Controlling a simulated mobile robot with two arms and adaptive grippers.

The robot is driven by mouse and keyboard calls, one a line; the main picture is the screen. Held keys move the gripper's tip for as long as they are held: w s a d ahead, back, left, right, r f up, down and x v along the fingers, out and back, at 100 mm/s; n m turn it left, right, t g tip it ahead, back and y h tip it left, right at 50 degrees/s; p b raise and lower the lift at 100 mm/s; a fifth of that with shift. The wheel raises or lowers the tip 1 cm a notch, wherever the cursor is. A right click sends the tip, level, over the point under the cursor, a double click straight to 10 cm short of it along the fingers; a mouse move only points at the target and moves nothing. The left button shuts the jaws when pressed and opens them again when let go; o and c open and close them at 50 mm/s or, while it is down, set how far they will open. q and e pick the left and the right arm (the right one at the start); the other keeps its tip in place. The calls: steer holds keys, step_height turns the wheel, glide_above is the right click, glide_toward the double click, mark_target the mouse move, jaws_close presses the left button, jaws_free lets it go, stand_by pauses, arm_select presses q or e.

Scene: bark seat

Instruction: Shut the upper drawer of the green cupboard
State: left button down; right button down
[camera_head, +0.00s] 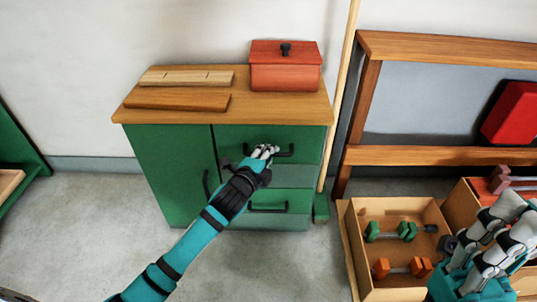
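The green cupboard (172,170) has a wooden top, a door on the left and drawers on the right. Its upper drawer (305,141) has a dark bar handle (284,154). I see no clear gap above its front, so I cannot tell how far out it is. My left gripper (264,151) is in front of this drawer, at the left part of the handle; contact is unclear. Its fingertips are small and close together, so its opening is unclear. My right gripper (520,214) is at the lower right, its two pale fingers apart and empty.
A red lidded box (285,77) and wooden boards (178,101) lie on the cupboard top. A lower drawer (300,200) is under the upper one. A pole (340,95) stands at the right. A wooden crate (357,240) with dumbbells sits on the floor.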

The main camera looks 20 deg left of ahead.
arm_select(q)
steer(key=c, duration=1.3)
jaws_free()
steer(key=shift+a, duration=0.1)
steer(key=shift+c, duration=0.2)
steer(key=v, duration=1.2)
